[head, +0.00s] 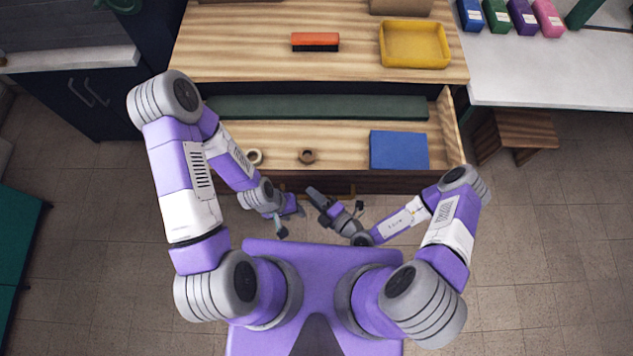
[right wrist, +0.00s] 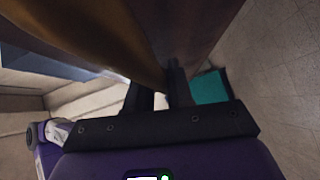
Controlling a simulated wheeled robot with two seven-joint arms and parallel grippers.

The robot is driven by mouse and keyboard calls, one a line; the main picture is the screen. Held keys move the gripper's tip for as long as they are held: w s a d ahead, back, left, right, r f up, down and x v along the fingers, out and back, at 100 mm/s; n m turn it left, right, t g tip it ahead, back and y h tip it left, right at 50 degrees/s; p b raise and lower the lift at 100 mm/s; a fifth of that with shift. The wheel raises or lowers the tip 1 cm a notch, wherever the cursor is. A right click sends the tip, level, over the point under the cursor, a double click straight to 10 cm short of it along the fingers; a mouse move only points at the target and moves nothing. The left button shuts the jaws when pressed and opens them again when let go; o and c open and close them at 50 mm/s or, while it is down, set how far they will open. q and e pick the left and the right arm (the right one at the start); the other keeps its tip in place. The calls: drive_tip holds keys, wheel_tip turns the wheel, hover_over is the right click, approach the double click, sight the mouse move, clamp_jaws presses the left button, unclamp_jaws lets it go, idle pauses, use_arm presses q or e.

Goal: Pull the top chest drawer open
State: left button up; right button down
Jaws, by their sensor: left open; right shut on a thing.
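The wooden chest (head: 250,60) has its top drawer (head: 345,130) pulled out toward me, with its inside showing. A brass handle (head: 346,190) is partly visible on the drawer's front, mostly hidden by my right gripper (head: 336,199). In the right wrist view the brass handle (right wrist: 110,45) runs down to the fingers of the right gripper (right wrist: 163,85), which are shut on it. My left gripper (head: 291,222) is open and empty, in front of the drawer front and left of the right gripper.
A red-topped brush (head: 315,41) and a yellow tray (head: 414,45) sit on the chest top. A wooden stool (head: 513,135) stands at right.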

use_arm(q)
drive_tip(key=shift+r, duration=0.1)
use_arm(e)
drive_tip(key=shift+s, duration=0.3)
drive_tip(key=c, duration=1.1)
unclamp_jaws()
drive_tip(key=shift+d, duration=0.1)
